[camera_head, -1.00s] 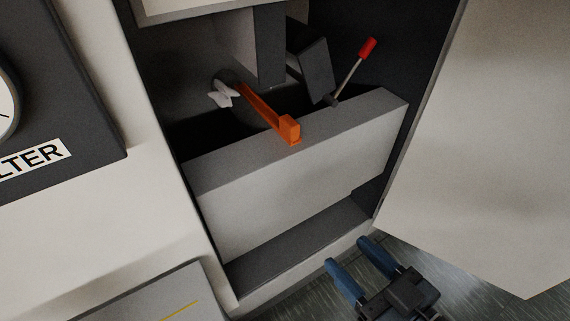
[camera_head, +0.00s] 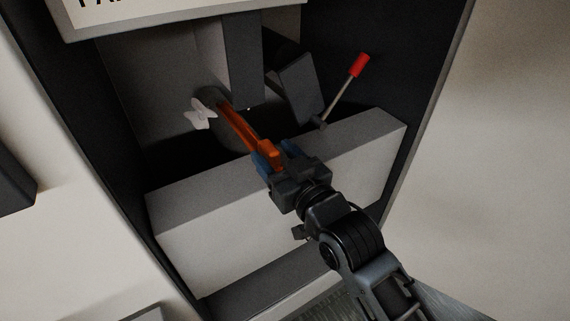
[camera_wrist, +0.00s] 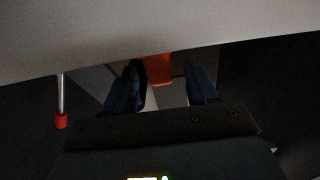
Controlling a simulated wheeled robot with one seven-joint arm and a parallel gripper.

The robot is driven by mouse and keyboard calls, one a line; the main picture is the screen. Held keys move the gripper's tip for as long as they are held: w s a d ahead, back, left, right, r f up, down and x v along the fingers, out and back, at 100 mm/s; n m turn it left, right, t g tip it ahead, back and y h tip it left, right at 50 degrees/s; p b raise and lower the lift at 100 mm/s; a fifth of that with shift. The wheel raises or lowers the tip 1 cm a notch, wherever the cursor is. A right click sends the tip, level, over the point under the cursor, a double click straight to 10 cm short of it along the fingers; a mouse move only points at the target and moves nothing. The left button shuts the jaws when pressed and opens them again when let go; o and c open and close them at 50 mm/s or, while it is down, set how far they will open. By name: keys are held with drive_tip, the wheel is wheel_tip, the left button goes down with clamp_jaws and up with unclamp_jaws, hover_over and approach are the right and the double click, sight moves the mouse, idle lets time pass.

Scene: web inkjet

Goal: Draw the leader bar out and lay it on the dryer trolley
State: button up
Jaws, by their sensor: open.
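The leader bar appears to be the orange bar (camera_head: 238,124) in the open machine bay. It reaches from a pale wing-shaped knob forward to an orange block end above the light grey housing. My gripper (camera_head: 273,156) is at that front end, its blue fingers open on either side of the orange block. In the wrist view, the orange end (camera_wrist: 158,69) shows between my two open fingers (camera_wrist: 162,80), nearer the left one. A gap shows on the right side; contact on the left cannot be told. No dryer trolley can be made out.
A red-tipped lever (camera_head: 358,66) stands right of the bar. The light grey housing (camera_head: 215,235) lies below my gripper. A dark block (camera_head: 243,60) hangs above the bar. A pale panel (camera_head: 490,170) bounds the bay on the right.

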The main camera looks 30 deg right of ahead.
sight(262, 141)
drive_tip(key=shift+w, duration=2.1)
drive_tip(key=shift+s, duration=0.1)
clamp_jaws()
